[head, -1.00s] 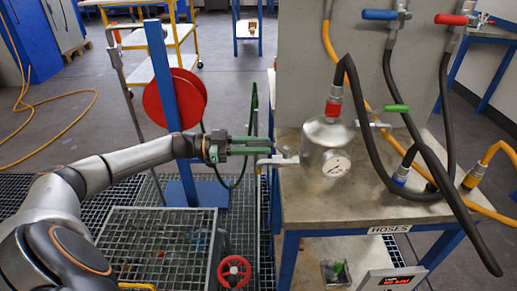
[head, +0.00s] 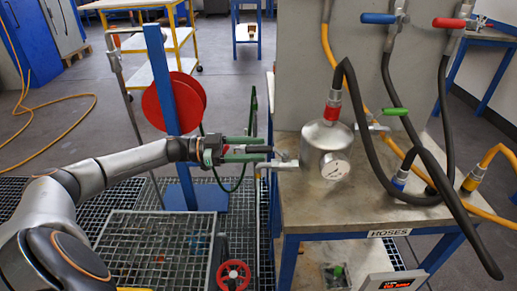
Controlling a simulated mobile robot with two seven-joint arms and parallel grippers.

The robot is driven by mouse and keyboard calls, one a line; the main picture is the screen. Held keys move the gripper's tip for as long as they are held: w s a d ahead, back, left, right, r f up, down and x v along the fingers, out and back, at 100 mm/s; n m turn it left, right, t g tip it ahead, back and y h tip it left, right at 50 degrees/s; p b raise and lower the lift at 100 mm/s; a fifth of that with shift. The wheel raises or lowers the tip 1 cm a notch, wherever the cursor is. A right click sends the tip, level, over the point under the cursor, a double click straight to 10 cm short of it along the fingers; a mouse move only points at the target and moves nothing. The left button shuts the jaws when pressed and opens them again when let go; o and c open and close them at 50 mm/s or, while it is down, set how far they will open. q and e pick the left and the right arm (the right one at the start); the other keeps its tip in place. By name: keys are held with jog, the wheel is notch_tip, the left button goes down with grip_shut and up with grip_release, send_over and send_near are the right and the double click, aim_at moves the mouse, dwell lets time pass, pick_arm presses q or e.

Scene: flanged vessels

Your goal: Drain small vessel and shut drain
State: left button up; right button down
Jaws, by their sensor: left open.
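The small vessel (head: 325,149) is a silver cylinder with a round dial gauge (head: 334,167) on its front. It stands upright on the bench, with a red-collared black hose on top. A metal drain pipe (head: 282,163) sticks out from its left side. My left gripper (head: 262,149), with green fingers, is just left of the vessel, above the pipe's outer end. It is open. A dark bar, apparently the drain's lever (head: 259,149), shows between the fingers; I cannot tell whether they touch it. My right gripper is not in view.
A green-handled valve (head: 395,111) is on the vessel's right. Blue (head: 379,17) and red (head: 448,22) valve handles are on the panel. Hoses hang over the bench (head: 350,212). A red handwheel (head: 233,275) and grating (head: 155,245) lie below my arm.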

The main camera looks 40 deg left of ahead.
pick_arm(q)
jog(key=v, duration=1.1)
jog(key=shift+s+d, duration=0.1)
jog(key=shift+s, duration=0.05)
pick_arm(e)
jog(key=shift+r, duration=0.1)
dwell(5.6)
